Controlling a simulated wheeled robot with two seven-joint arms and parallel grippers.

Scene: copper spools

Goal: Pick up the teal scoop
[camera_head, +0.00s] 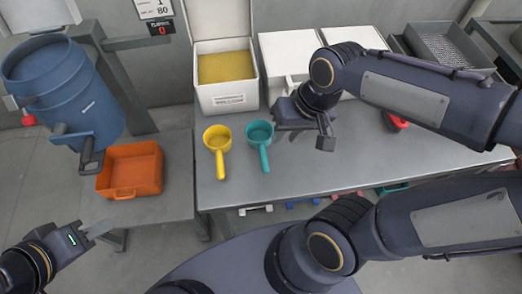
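The teal scoop (260,133) lies on the grey table with its round bowl away from me and its handle pointing towards me. A yellow scoop (217,140) lies just to its left in the same pose. My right gripper (305,130) is to the right of the teal scoop, apart from it. Its fingers look spread, with nothing between them. My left gripper (98,230) is low at the left, away from the scoops.
A white box with yellow contents (228,98) stands behind the scoops. White boxes (288,52) stand at its right. An orange bin (130,172) sits on a lower surface at left, near a tilted blue barrel (62,85). A red item (397,121) is partly hidden by my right arm. The table front is clear.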

